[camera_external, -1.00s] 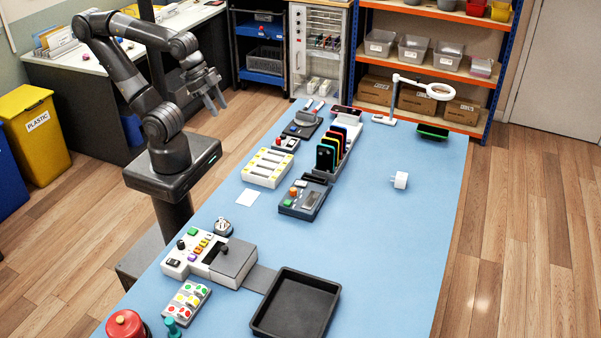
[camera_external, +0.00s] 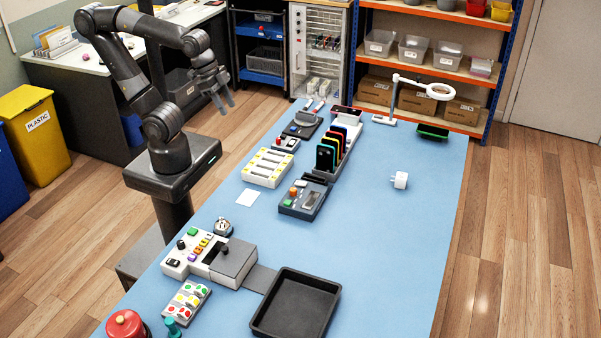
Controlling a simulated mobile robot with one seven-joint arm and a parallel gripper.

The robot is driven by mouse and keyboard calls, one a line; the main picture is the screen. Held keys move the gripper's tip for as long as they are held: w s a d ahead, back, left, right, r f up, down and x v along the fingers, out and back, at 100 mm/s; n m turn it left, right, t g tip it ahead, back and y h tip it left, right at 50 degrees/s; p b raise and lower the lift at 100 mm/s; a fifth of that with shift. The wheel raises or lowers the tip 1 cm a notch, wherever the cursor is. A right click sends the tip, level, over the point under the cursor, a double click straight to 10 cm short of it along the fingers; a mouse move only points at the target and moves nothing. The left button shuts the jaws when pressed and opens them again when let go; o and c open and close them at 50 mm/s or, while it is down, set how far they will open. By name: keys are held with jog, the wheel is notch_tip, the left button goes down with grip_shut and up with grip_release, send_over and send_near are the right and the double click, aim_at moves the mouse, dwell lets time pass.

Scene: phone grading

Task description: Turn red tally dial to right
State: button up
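A small white tally block (camera_external: 187,301) with rows of green, yellow and red round marks lies at the near left of the blue table. The red tally dial (camera_external: 184,313) appears to be in its nearest row; its exact setting is too small to read. My gripper (camera_external: 226,108) hangs in the air past the table's left edge, far behind the block and touching nothing. Its two fingers point down and show a gap between them, with nothing held.
A control box (camera_external: 212,258) with coloured buttons stands just behind the block. A black tray (camera_external: 297,303) is to its right. A red round button (camera_external: 126,325) and a teal knob (camera_external: 172,327) stand close in front. The table's right side is mostly clear.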

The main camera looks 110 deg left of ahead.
jog(key=w+a+f+n+g, duration=0.2)
jog(key=w+a+n+g, duration=0.1)
jog(key=w+a, duration=0.35)
jog(key=n+g+h, duration=0.2)
jog(key=n+g, duration=0.1)
send_over(278, 141)
jog(key=w+d, duration=0.3)
jog(key=w, duration=0.1)
notch_tip(278, 141, down, 8)
jog(key=s+a+f+n+g+h, duration=0.1)
jog(key=a+f+n+g+h, duration=0.1)
jog(key=a+f, duration=0.45)
jog(key=x, duration=1)
jog(key=shift+a, duration=0.4)
jog(key=shift+c, duration=0.5)
grip_shut()
